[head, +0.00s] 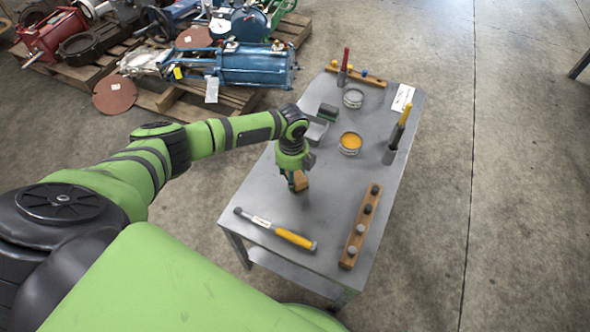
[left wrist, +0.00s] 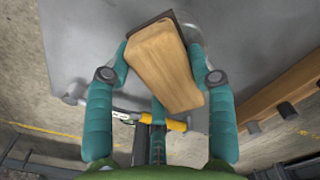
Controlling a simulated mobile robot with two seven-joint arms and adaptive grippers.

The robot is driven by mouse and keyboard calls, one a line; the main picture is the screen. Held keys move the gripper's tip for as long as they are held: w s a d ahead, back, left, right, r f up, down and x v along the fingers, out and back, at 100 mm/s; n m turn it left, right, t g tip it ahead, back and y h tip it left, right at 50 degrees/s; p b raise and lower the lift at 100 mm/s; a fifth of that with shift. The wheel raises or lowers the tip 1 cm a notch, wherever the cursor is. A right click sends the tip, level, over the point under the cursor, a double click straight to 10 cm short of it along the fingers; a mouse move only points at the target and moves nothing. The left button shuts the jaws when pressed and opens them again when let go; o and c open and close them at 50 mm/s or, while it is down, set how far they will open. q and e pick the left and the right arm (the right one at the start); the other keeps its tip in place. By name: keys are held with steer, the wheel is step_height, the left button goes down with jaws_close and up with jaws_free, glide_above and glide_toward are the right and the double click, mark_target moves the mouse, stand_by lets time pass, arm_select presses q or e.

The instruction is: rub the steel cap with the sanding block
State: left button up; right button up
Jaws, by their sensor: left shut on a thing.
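My left gripper (head: 297,178) is over the near-middle of the grey table. Its green fingers are shut on a light wooden block with a dark edge, the sanding block (head: 301,181). In the left wrist view the sanding block (left wrist: 165,65) sits tilted between the fingers of the left gripper (left wrist: 162,72). Whether it touches the table is unclear. A wooden rail (head: 351,250) with several dark grey caps (head: 360,229) lies to the right of the gripper, apart from it. Which cap is the steel one I cannot tell. My right gripper is not in view.
A yellow-handled tool (head: 293,238) lies at the table's near edge. A yellow-handled tool (head: 402,117) stands upright at right. A pegged rail (head: 369,80) lies at the back.

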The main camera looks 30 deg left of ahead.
arm_select(q)
steer(key=shift+f, duration=0.1)
steer(key=shift+w+d+b, duration=0.5)
steer(key=shift+w+b, duration=0.1)
steer(key=shift+w, duration=0.1)
steer(key=shift+s+a+r+p, duration=0.2)
steer(key=shift+s+a+p, duration=0.1)
steer(key=shift+p, duration=0.25)
steer(key=shift+s+a+p, duration=0.2)
steer(key=shift+s+p, duration=0.15)
steer(key=shift+s, duration=0.05)
step_height(320, 180, up, 6)
steer(key=p, duration=0.6)
